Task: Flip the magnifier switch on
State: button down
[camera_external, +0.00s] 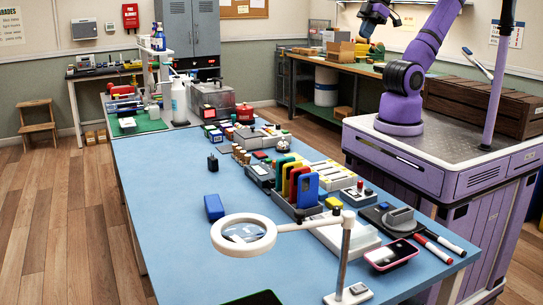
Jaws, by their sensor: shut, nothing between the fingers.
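The magnifier (222,235) is a white ring lens at the front of the blue table. Its lens is held out to the left by a white arm from a grey post (345,255). The post stands on a small white base (333,298) at the table's front edge. My gripper (366,33) is raised at the top of the view, far behind the magnifier and apart from everything on the table. It is shut and empty.
Phones stand upright in a dark rack (286,207) behind the magnifier. A pink-edged phone (391,255) and markers (445,244) lie right of the post. A blue block (214,208) sits left. The table's left front (165,240) is clear.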

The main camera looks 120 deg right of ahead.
jog(key=w+a+f+n+g+h, duration=0.15)
jog(key=w+a+n, duration=0.3)
jog(key=w, duration=0.85)
jog(key=w+a+n+t+h, duration=0.1)
jog(key=w+a+n+h, duration=0.3)
jog(key=w, duration=0.8)
jog(key=w+a+f+n+t, duration=0.1)
jog(key=w+a+f+n, duration=0.1)
jog(key=w+a+f, duration=0.5)
jog(key=w+a+f+n, duration=0.2)
jog(key=w+a+f, duration=0.2)
jog(key=a, duration=0.5)
jog(key=w+a+f+n+t+y, duration=0.1)
jog(key=a+f+n+t, duration=0.3)
jog(key=a+f, duration=2)
jog(key=a+n, duration=0.1)
jog(key=n, duration=0.4)
jog(key=shift+a, duration=0.2)
jog(key=shift+y, duration=0.25)
jog(key=shift+f, duration=0.2)
